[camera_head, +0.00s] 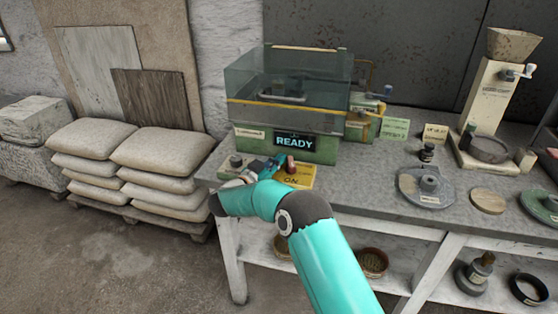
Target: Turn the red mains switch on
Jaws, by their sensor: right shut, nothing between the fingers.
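The red mains switch (291,164) stands on a yellow plate (300,178) marked ON, at the front edge of the bench. My right gripper (277,162) is shut and empty, just left of the red switch. I cannot tell whether its fingertips touch the switch. My teal right arm comes up from the bottom and hides part of the plate and the bench edge. A green machine (243,143) with a clear cover stands behind the switch, and its display (295,141) reads READY. My left gripper is out of view.
To the right on the bench (365,172) are a round grey fixture (425,190), a wooden disc (487,201) and a hopper device (484,100). Stacked sacks (160,150) stand left of the bench.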

